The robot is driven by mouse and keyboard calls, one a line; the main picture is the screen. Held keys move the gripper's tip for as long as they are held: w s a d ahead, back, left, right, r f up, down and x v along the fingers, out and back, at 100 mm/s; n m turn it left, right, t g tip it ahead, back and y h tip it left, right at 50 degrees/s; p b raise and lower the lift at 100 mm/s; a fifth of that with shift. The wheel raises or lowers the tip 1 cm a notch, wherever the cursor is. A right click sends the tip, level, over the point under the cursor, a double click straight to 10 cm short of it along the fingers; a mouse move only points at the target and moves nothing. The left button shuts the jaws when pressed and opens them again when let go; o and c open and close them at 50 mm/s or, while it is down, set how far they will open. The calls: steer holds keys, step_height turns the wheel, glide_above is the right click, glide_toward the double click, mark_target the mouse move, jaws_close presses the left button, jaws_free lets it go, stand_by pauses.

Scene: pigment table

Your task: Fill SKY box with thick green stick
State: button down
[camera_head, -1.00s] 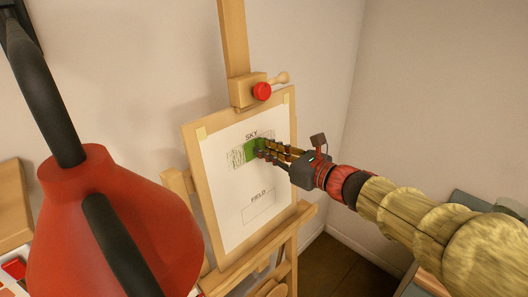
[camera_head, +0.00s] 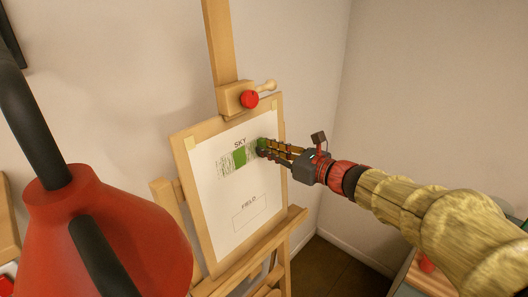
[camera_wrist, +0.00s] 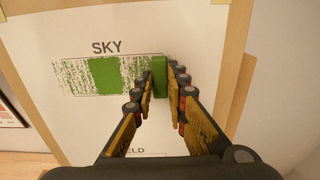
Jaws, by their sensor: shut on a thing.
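My gripper (camera_head: 266,149) is shut on the thick green stick (camera_wrist: 159,75), at the right end of the SKY box (camera_wrist: 75,63). The stick also shows in the head view (camera_head: 262,144), at or very near the paper; I cannot tell if it touches. The SKY box has a solid green patch (camera_wrist: 106,76) in its middle. Streaky green marks lie to the left of the patch and run past the box outline. Lighter streaks lie between the patch and the stick. The empty FIELD box (camera_head: 250,213) is lower on the white paper (camera_head: 220,205).
The paper is taped to a board on a wooden easel (camera_head: 247,262) with a red knob (camera_head: 250,99) above. A large red lamp (camera_head: 110,235) fills the left foreground. A wall stands close behind the easel.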

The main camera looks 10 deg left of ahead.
mark_target(223, 168)
steer(key=shift+w, duration=0.15)
steer(key=shift+s+a+b, duration=0.35)
steer(key=shift+s+b, duration=0.05)
steer(key=shift+s, duration=0.25)
steer(key=shift+s+a+b, duration=0.3)
steer(key=shift+s+b, duration=0.05)
steer(key=shift+s, duration=0.3)
steer(key=shift+s+a+b, duration=0.3)
steer(key=shift+s+a, duration=0.1)
steer(key=shift+s, duration=0.2)
steer(key=shift+s+a+b, duration=0.25)
steer(key=shift+s+a, duration=0.1)
steer(key=shift+s, duration=0.2)
steer(key=shift+s, duration=0.1)
steer(key=shift+s+a+b, duration=0.55)
steer(key=shift+s+a, duration=0.1)
steer(key=shift+s, duration=0.5)
steer(key=shift+s+a+b, duration=0.55)
steer(key=shift+s+a, duration=0.15)
steer(key=shift+s, duration=0.4)
steer(key=shift+s+a+b, duration=0.55)
steer(key=shift+s+a, duration=0.1)
steer(key=shift+s, duration=0.5)
